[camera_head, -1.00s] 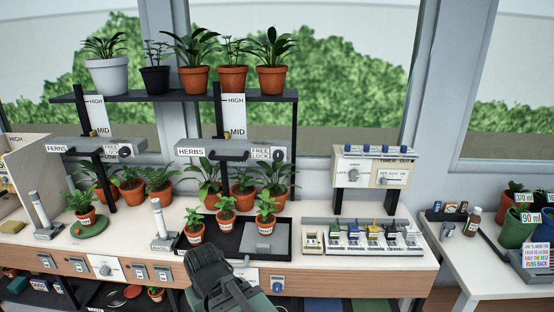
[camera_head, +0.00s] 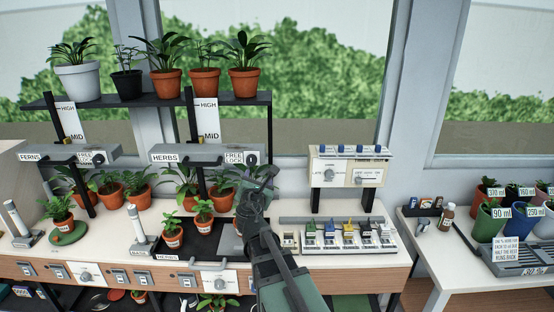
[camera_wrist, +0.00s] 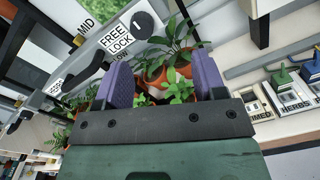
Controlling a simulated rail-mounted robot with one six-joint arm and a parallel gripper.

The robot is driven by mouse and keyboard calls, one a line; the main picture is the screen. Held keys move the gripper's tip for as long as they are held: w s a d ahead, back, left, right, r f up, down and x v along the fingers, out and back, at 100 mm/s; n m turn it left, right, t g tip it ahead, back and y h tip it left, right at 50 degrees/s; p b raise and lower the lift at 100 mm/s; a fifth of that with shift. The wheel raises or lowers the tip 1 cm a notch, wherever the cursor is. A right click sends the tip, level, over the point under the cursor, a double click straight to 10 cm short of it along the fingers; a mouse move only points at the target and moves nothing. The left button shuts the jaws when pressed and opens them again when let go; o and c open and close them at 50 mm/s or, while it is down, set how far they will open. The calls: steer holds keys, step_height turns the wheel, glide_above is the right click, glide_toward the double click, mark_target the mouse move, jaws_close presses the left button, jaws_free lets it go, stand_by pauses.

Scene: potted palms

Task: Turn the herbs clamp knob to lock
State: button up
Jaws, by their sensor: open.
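The herbs clamp bar (camera_head: 203,151) is a grey beam with a HERBS label on the black shelf stand. Its dark round knob (camera_head: 252,158) sits at the right end, beside a FREE/LOCK label (camera_head: 234,157).
Potted herbs (camera_head: 190,185) stand under the bar, partly behind my gripper. A similar ferns clamp bar (camera_head: 65,153) is at left. A timer box (camera_head: 349,168) stands right of my gripper, above a row of coloured switches (camera_head: 350,236). Pots line the upper shelf (camera_head: 150,99).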

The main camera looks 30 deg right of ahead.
mark_target(251, 162)
steer(key=w+d+n, duration=0.1)
steer(key=w, duration=0.2)
steer(key=w+d+n, duration=0.1)
steer(key=w, duration=0.3)
steer(key=w+d+n+y, duration=0.1)
steer(key=w, duration=0.2)
steer(key=shift+w+d+t, duration=0.1)
steer(key=shift+w+t, duration=0.15)
steer(key=shift+t, duration=0.15)
steer(key=c, duration=0.9)
